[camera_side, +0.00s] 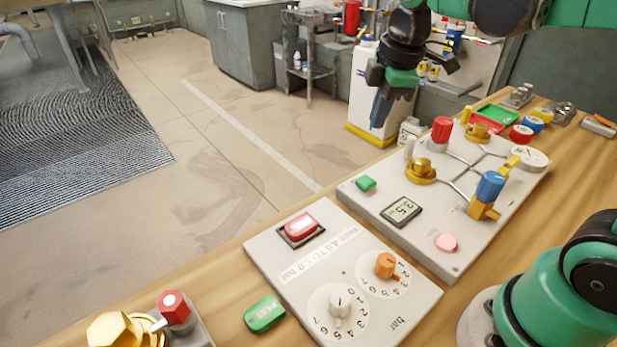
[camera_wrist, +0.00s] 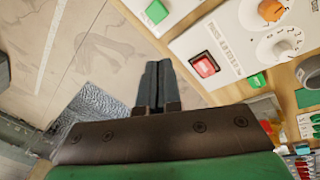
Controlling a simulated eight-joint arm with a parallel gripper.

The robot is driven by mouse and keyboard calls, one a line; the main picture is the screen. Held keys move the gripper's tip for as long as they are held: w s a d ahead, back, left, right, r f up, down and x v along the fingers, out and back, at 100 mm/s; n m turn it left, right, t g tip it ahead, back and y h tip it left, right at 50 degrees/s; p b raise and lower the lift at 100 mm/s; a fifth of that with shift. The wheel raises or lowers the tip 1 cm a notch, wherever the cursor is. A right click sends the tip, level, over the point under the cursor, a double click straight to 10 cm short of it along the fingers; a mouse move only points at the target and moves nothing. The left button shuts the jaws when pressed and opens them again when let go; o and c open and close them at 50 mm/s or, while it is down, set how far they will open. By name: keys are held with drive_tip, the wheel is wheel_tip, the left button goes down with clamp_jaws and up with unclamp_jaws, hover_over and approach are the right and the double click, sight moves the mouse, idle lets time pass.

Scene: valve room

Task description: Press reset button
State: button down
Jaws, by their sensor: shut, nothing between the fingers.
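A red square button (camera_side: 300,227) in a dark frame sits on the near white panel (camera_side: 262,246); it also shows in the wrist view (camera_wrist: 205,66), just right of my fingertips. A round pink button (camera_side: 446,242) and a green button (camera_side: 365,183) sit on the farther white valve board (camera_side: 462,262). No label reading reset is legible on any of them. My gripper (camera_side: 379,122) is shut and empty, pointing down, apart from the buttons and above the far left side of the valve board in the side view. Its closed fingers (camera_wrist: 159,66) show in the wrist view.
The near panel has an orange knob (camera_side: 386,264) and a white knob (camera_side: 340,301) on dials. The valve board carries a display (camera_side: 401,209), a blue valve (camera_side: 490,186) and a red-topped part (camera_side: 442,130). A green tag (camera_side: 265,314) lies beside the near panel.

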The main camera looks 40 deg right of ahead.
sight(365, 180)
drive_tip(key=n+g, duration=0.1)
drive_tip(key=n, duration=0.1)
drive_tip(key=w+d+n, duration=0.1)
drive_tip(key=n, duration=0.1)
drive_tip(key=w+d+r+n+g, duration=0.1)
drive_tip(key=n, duration=0.1)
drive_tip(key=shift+w+d+g, duration=0.2)
drive_tip(key=shift+g, duration=0.1)
drive_tip(key=shift+f, duration=0.15)
wheel_tip(365, 180, down, 14)
drive_tip(key=shift+r, duration=0.1)
idle(0.5)
drive_tip(key=shift+f, duration=1.05)
drive_tip(key=shift+r, duration=0.1)
wheel_tip(365, 180, up, 14)
